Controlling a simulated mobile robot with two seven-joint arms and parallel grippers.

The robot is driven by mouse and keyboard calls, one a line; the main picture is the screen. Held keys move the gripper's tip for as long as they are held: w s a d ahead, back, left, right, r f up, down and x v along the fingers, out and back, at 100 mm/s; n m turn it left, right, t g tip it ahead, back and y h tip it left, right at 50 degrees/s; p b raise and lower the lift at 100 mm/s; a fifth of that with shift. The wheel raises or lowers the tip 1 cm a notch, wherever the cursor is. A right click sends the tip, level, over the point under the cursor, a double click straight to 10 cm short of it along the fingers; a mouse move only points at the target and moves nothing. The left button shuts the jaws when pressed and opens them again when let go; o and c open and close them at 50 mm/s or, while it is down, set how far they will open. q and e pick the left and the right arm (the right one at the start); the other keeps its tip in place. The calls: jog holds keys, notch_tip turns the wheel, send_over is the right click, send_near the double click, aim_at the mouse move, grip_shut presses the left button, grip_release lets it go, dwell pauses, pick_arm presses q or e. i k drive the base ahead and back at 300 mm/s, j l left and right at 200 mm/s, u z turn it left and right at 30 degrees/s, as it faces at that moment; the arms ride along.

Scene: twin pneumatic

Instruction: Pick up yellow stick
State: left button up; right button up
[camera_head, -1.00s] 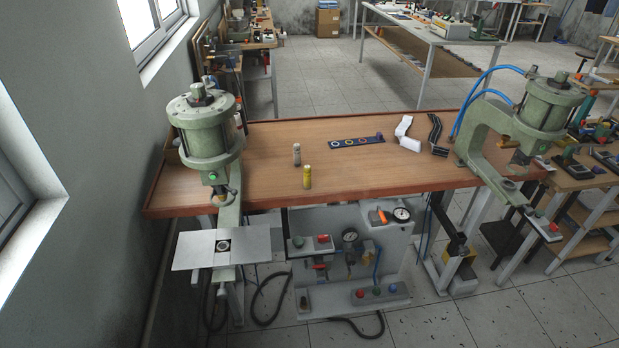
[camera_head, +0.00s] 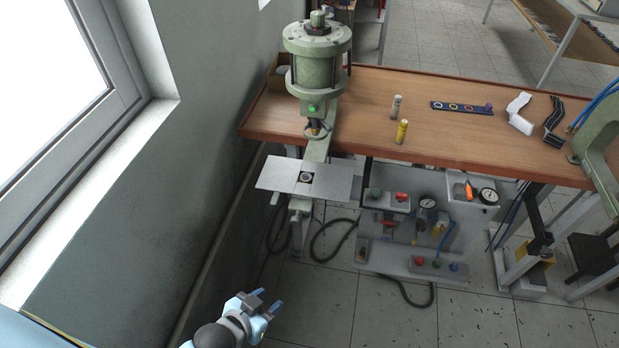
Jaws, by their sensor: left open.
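The yellow stick (camera_head: 402,132) stands upright on the wooden table (camera_head: 460,140), near its front edge. A grey stick (camera_head: 396,106) stands upright just behind it. My left gripper (camera_head: 268,301) is low at the bottom of the view, well below and to the left of the table, apart from the yellow stick. Its fingers are spread and nothing shows between them. My right gripper is not in view.
A green pneumatic press (camera_head: 318,60) with a metal plate (camera_head: 276,173) stands left of the sticks. A dark strip with coloured rings (camera_head: 461,107) and a white bent part (camera_head: 520,114) lie to the right. A control panel (camera_head: 425,230) hangs below the table. The wall is close on the left.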

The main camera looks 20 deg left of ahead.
aim_at(404, 123)
jog(key=i+l+u, duration=0.1)
jog(key=i+l, duration=0.8)
